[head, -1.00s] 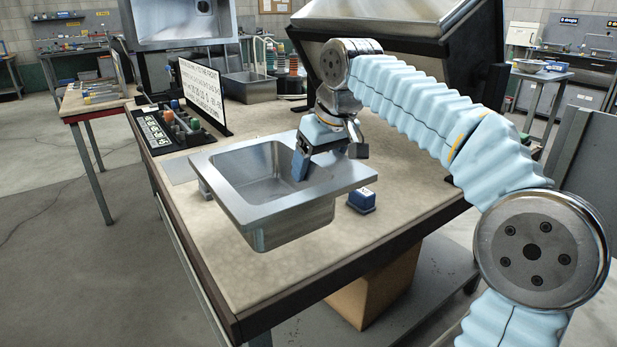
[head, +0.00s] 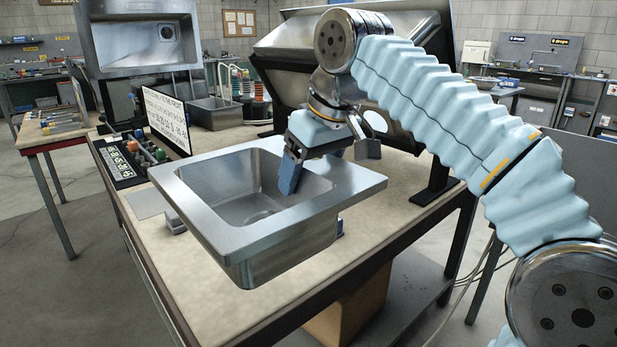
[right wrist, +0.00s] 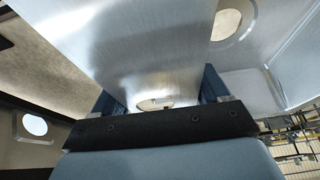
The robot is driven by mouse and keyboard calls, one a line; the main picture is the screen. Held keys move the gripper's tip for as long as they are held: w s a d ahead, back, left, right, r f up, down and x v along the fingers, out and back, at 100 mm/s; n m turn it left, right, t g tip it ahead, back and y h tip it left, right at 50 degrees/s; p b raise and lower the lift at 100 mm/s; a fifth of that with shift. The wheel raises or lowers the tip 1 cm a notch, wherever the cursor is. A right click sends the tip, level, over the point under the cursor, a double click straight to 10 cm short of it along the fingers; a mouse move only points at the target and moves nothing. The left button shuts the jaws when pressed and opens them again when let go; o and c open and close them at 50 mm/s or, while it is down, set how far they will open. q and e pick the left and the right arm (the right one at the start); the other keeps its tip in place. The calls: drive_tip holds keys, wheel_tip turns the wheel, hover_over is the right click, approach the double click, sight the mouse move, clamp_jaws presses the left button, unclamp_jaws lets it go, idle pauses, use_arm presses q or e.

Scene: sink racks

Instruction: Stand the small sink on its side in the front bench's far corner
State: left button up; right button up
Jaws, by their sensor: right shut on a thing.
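The small sink (head: 178,190) is a steel basin with a flat rim. It hangs level, basin down, above the beige top of the front bench (head: 215,317). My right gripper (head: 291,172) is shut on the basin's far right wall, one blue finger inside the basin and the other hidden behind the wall. In the right wrist view the sink's steel (right wrist: 150,45) fills the space between the two fingers (right wrist: 162,95). The bench's far left part holds a sign and a control panel. My left gripper is out of view.
A lettered sign (head: 167,120) and a control panel (head: 120,162) with knobs stand at the bench's far left. A large steel sink (head: 345,42) leans on a dark stand behind my arm. Another sink (head: 140,42) is raised at back left. Bare benchtop shows below the held sink.

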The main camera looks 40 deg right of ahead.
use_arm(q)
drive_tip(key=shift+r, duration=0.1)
use_arm(e)
drive_tip(key=shift+r, duration=3.05)
